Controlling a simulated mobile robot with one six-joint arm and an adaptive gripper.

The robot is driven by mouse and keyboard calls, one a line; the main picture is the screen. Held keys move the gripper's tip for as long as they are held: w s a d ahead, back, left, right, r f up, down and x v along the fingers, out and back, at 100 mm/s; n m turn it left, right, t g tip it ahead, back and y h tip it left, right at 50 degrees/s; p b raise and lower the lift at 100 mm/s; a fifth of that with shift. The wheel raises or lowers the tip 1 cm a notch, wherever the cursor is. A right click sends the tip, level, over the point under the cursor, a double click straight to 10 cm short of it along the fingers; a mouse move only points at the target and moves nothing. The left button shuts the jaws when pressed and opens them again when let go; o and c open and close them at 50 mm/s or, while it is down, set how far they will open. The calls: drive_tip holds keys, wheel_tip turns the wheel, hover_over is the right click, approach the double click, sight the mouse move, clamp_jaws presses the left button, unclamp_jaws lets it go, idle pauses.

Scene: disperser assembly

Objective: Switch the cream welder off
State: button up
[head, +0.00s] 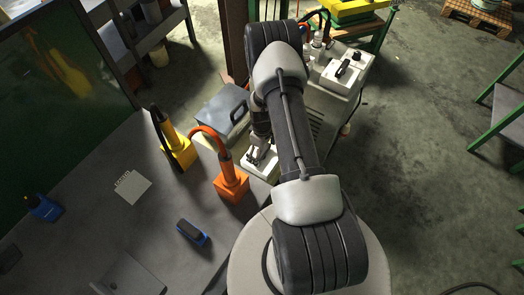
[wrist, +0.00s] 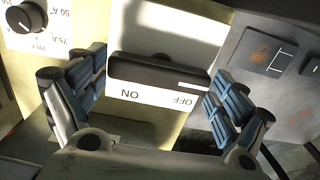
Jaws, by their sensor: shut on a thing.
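The cream welder (head: 262,168) stands below my arm in the head view, largely covered by my gripper (head: 256,150). In the wrist view its cream front panel (wrist: 190,40) carries a black switch bar (wrist: 150,70) over a white label (wrist: 158,98) reading ON and OFF, seen upside down. A short white mark sits on the bar's right end, on the OFF side. My gripper (wrist: 158,76), with blue-padded fingers, is shut on the switch bar, one finger at each end. A black dial (wrist: 27,17) with ampere marks is at the upper left.
A grey box with a handle (head: 222,110) stands close behind the welder; a grey panel with switches (wrist: 270,60) is at right in the wrist view. Orange (head: 230,185) and yellow (head: 180,152) tools with hoses stand left of it. A blue-black device (head: 192,233) lies on the table.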

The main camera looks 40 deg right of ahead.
drive_tip(key=o, duration=0.8)
drive_tip(key=shift+c, duration=0.2)
wheel_tip(320, 180, up, 12)
idle(0.3)
idle(0.3)
